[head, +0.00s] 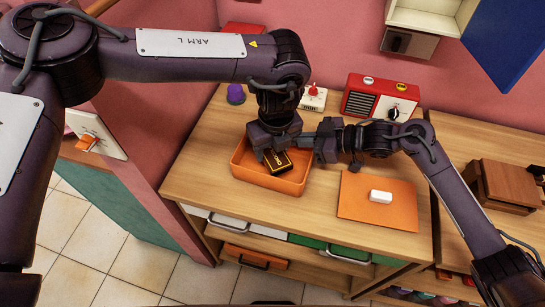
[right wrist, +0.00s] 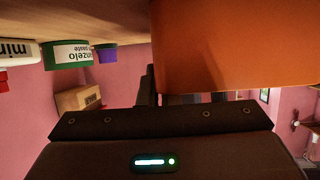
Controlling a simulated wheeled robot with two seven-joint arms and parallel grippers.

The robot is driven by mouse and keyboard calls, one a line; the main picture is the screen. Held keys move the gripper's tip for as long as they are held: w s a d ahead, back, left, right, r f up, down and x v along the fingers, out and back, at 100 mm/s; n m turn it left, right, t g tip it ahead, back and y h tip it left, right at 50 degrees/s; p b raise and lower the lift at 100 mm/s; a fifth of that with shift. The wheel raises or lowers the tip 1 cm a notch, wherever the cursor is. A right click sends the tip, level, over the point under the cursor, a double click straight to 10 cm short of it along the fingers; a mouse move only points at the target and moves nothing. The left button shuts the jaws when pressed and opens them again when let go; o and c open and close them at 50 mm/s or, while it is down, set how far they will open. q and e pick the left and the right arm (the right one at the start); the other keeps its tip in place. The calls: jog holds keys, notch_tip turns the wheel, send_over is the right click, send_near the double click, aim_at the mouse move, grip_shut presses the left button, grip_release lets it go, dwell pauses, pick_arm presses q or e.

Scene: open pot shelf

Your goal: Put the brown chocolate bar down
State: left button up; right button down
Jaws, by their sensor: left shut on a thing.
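The chocolate bar (head: 278,163), very dark with gold lettering and a gold edge, is in my left gripper (head: 270,152). The left gripper points down and is shut on it. The bar is inside the outline of an orange tray (head: 262,180) on the wooden counter; I cannot tell whether it touches the tray floor. My right gripper (head: 318,143) is at the tray's right side, close to its rim. The right wrist view shows the tray's orange wall (right wrist: 235,45) very near the gripper; whether its fingers are shut on the wall is unclear.
An orange mat (head: 365,215) with a white block (head: 381,196) lies right of the tray. Behind stand a red radio (head: 375,98), a white box with a red knob (head: 314,98) and a purple item (head: 236,94). A brown wooden box (head: 505,185) is far right.

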aim_at(273, 152)
pick_arm(q)
jog(key=shift+f, duration=2)
jog(key=shift+f, duration=0.1)
jog(key=o, duration=0.7)
jog(key=shift+o, duration=0.2)
jog(key=r, duration=0.4)
jog(key=s+r, duration=0.1)
jog(key=r, duration=0.7)
jog(key=shift+s+d+r, duration=0.1)
jog(key=shift+s+d, duration=0.1)
jog(key=shift+d, duration=0.15)
pick_arm(e)
jog(key=c, duration=1.6)
grip_release()
jog(key=shift+o, duration=0.2)
